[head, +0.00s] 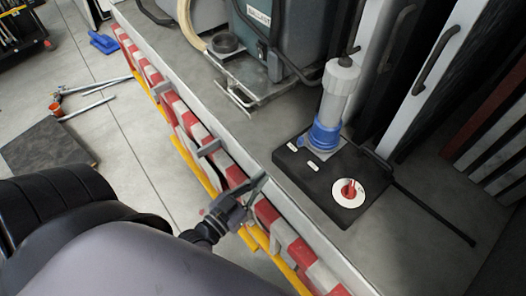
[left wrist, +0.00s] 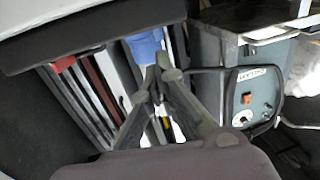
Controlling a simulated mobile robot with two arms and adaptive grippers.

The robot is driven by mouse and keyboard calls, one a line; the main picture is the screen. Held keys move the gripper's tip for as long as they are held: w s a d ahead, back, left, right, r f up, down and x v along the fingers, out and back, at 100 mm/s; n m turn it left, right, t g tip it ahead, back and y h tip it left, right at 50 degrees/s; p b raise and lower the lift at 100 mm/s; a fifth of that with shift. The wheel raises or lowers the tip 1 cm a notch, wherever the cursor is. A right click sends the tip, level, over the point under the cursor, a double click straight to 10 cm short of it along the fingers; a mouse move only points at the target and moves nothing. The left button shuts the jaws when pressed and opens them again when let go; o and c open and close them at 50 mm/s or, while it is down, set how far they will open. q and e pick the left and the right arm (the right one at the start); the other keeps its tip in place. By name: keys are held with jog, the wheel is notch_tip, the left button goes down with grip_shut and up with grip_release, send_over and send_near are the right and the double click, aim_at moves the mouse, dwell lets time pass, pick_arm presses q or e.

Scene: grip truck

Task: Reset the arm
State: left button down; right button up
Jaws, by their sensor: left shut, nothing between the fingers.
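My left gripper (head: 258,184) is at the low middle of the head view, beside the red-and-white striped edge of a grey platform (head: 250,135). Its arm comes in from the lower left. In the left wrist view my left gripper (left wrist: 158,76) has its fingers together with nothing held. A black box (head: 325,172) with a red knob on a white disc lies on the platform to the right of the gripper. The gripper appears apart from the box. My right gripper is in neither view.
A grey-green machine (head: 262,35) stands on the platform at the back. Tall panels with handles (head: 440,60) stand at the right. A yellow rail runs along the platform's striped side. A dark mat (head: 45,143) and a blue object (head: 103,43) lie on the floor at left.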

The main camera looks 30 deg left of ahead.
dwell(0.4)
pick_arm(q)
jog(key=s+a+f+g, duration=0.1)
jog(key=s+f+g, duration=0.2)
jog(key=f, duration=0.8)
jog(key=s+a+f+m+g+y+b, duration=0.1)
jog(key=s+f+g, duration=0.2)
jog(key=f, duration=0.8)
jog(key=s+f+g, duration=0.3)
jog(key=f, duration=0.8)
jog(key=s+f+g+y, duration=0.1)
jog(key=s+f+g, duration=0.3)
jog(key=s+f, duration=0.3)
jog(key=s+f+g, duration=0.3)
jog(key=s+f, duration=0.4)
jog(key=s, duration=0.6)
jog(key=shift+s+a+f+g+y+b, duration=0.15)
jog(key=shift+f+g+y+b, duration=0.15)
jog(key=shift+f+g+y, duration=0.1)
